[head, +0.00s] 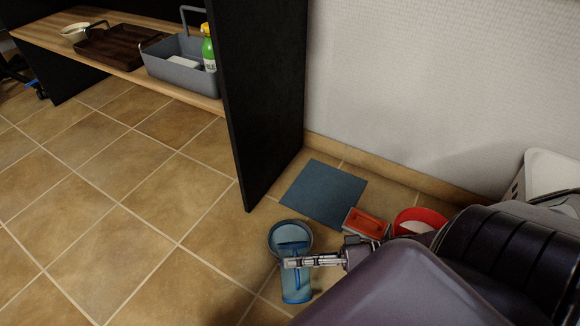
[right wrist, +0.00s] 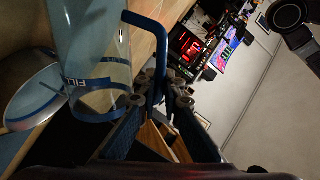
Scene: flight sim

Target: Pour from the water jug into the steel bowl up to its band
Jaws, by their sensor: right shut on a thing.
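The blue, see-through water jug (head: 297,288) is low in the middle of the head view. My right gripper (head: 290,262) is shut on its blue handle. The jug also fills the upper left of the right wrist view (right wrist: 92,40), with the handle (right wrist: 157,60) between my fingers. The round steel bowl (head: 276,232) is just beyond the jug, partly behind it. In the right wrist view the bowl (right wrist: 22,82) is beside the jug and shows a blue band inside. The jug looks tilted, but I cannot tell the water level or whether water is flowing. My left gripper is out of view.
A black upright panel (head: 262,90) stands behind. A wooden shelf holds a grey caddy (head: 180,72) and a brown tray (head: 108,45). Tiled floor is clear at left.

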